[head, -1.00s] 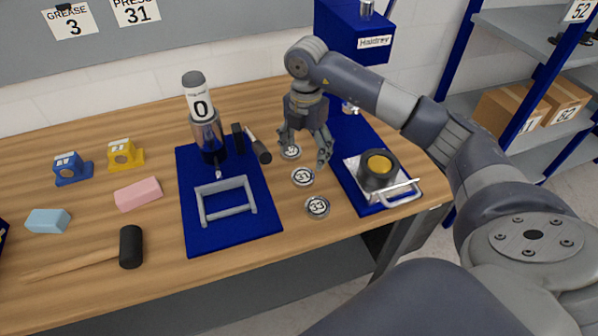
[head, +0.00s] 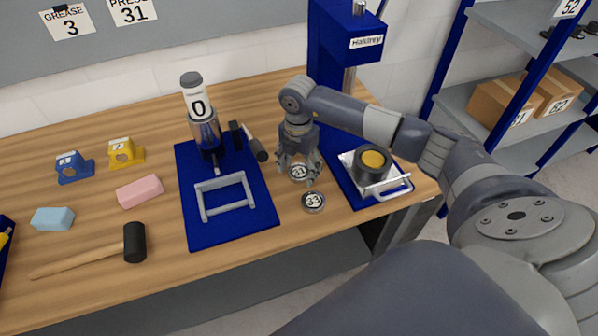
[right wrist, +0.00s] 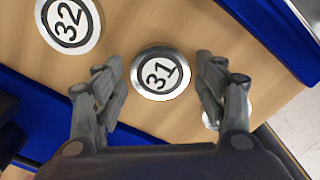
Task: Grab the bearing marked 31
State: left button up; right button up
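The bearing marked 31 (head: 298,173) is a small round silver disc with a white label, flat on the wooden table. My right gripper (head: 299,167) is low over it, open, with its fingers pointing down on either side. In the right wrist view the bearing marked 31 (right wrist: 161,73) shows whole between the two spread fingers, with a gap on each side. The bearing marked 32 (right wrist: 68,24) lies to its upper left there; my gripper hides it in the head view. The bearing marked 33 (head: 313,202) lies nearer the table's front edge. My left gripper is not in view.
A blue mat (head: 243,226) with a grey frame (head: 225,197) lies left of the bearings. A blue press (head: 336,45) stands behind, its base holding a dark cylinder (head: 373,164) on a handled plate. A mallet (head: 133,243) and foam blocks lie further left.

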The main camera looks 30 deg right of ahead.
jog(key=c, duration=0.7)
jog(key=shift+r, duration=0.1)
